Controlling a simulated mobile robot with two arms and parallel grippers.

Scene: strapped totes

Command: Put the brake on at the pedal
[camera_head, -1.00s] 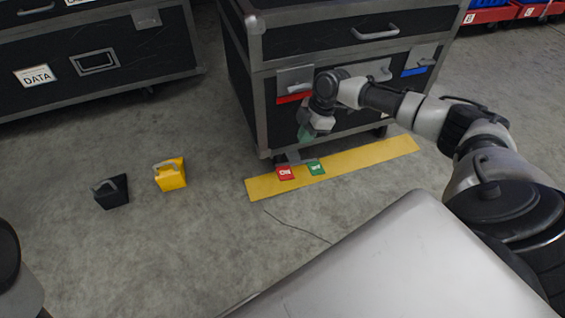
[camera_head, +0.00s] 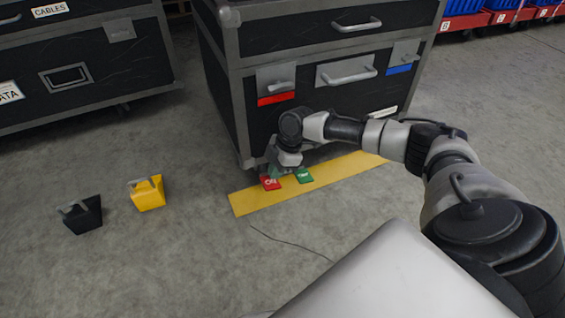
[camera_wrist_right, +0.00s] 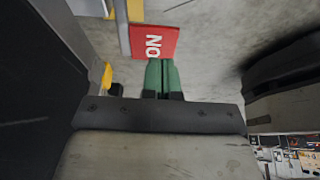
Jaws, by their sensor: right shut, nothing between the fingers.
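The red pedal (camera_head: 270,184), marked ON, sticks out low at the front of the black case (camera_head: 222,88), above a yellow floor strip. The green pedal (camera_head: 304,176) sits just to its right; its lettering is too small to read. My right gripper (camera_head: 275,171) is shut and empty, pointing down at the red pedal. In the right wrist view its green fingers (camera_wrist_right: 161,66) lie together, with their tips overlapping the near edge of the red pedal (camera_wrist_right: 153,41). I cannot tell whether they touch it. My left gripper is not in view.
A yellow wedge (camera_head: 148,194) and a black wedge (camera_head: 83,215), both with handles, stand on the floor at left. Another black case (camera_head: 95,60) is behind them. A thin cable (camera_head: 290,244) lies on the floor. The case has red and blue marked latches.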

